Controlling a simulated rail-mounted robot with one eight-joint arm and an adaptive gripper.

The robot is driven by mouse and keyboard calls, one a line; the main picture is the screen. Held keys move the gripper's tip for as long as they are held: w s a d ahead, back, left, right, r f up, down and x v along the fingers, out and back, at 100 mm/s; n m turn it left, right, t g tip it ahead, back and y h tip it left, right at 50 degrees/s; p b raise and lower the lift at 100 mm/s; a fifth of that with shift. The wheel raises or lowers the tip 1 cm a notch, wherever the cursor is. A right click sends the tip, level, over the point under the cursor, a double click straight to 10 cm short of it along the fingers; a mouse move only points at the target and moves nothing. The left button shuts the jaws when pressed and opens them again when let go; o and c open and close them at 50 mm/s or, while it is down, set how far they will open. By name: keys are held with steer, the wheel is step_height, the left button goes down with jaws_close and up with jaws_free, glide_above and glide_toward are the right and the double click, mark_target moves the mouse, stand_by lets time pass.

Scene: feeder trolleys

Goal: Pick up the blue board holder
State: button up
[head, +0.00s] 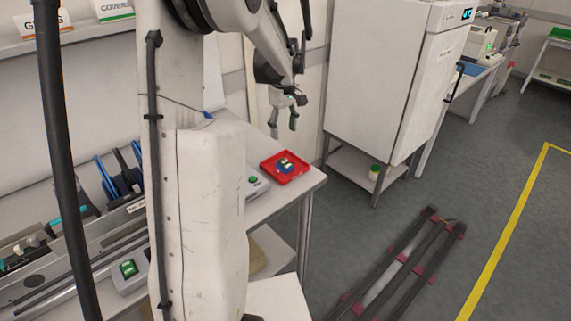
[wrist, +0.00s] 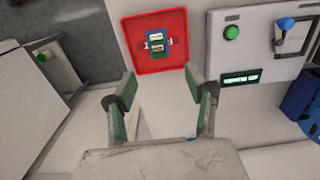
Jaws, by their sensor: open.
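A red square tray (head: 296,177) lies on the bench corner and also shows in the wrist view (wrist: 133,60). In it sits a small item with blue parts (head: 279,167), pale and dark pieces on top. In the wrist view this item (wrist: 155,42) looks blocky with a blue edge. I cannot tell for sure whether it is the blue board holder. My gripper (head: 283,117) is open and empty, above the bench near the tray. In the wrist view its green-padded fingers (wrist: 167,95) are apart, below the tray in the picture, touching nothing.
A control box with a green button (head: 253,181) stands left of the tray; in the wrist view it (wrist: 258,45) is at right, near a blue object (wrist: 298,98). Blue upright parts (head: 106,177) stand farther left. A white cabinet (head: 378,75) stands beyond the bench.

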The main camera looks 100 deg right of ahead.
glide_above(284, 160)
steer(key=f, duration=0.8)
steer(key=shift+w+a+f, duration=0.1)
steer(key=shift+a, duration=0.1)
steer(key=shift+s+d+f, duration=0.1)
steer(key=shift+f, duration=1.25)
steer(key=shift+s+d+f, duration=0.1)
steer(key=shift+f, duration=1.2)
jaws_close()
steer(key=shift+r, duration=0.1)
